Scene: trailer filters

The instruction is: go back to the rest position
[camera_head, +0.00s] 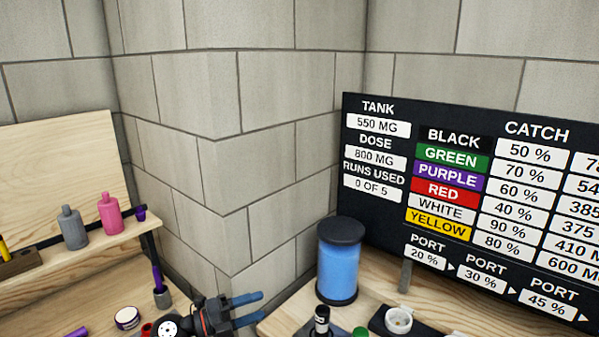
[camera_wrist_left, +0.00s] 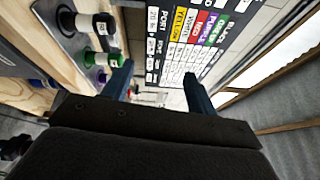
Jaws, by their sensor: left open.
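My left gripper (camera_head: 250,308) shows at the bottom of the head view, with its two blue fingers apart and nothing between them. It is left of the blue tank (camera_head: 337,265) with the dark lid and apart from it. In the left wrist view the fingers (camera_wrist_left: 160,82) are spread, with the dark board behind them. My right gripper is not in view.
The dark board (camera_head: 470,210) stands at the right behind the wooden table (camera_head: 285,322). A black-capped cylinder (camera_head: 321,320) and a white cup (camera_head: 398,320) stand at its front. Grey (camera_head: 73,228) and pink (camera_head: 110,213) bottles stand on the left shelf.

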